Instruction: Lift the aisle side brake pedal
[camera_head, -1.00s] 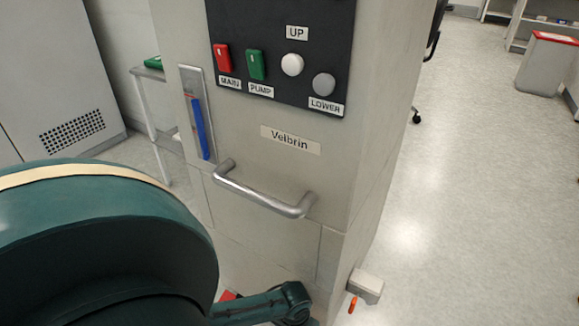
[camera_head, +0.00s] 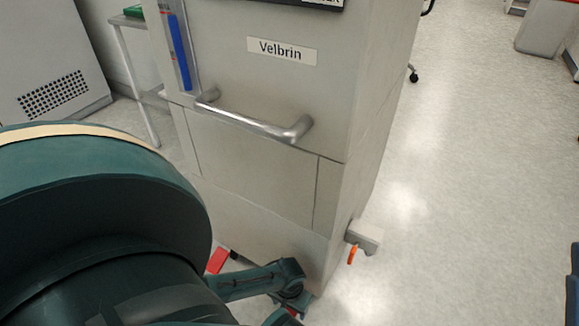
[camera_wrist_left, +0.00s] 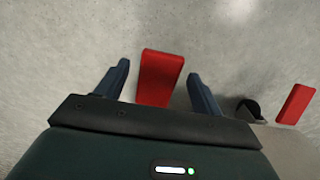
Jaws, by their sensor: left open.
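Two red pedals show low at the Velbrin unit. In the left wrist view one red pedal (camera_wrist_left: 160,76) lies between the fingers of my left gripper (camera_wrist_left: 159,80). The fingers are open, with a gap on each side of the pedal. The other red pedal (camera_wrist_left: 296,103) is at the right, beside a grey base. My left gripper (camera_head: 288,308) is at the bottom edge, mostly cut off, near a small bit of red.
The Velbrin unit (camera_head: 258,170) stands in the middle, with a metal handle (camera_head: 255,127) on its front. Open floor (camera_head: 450,200) lies to the right.

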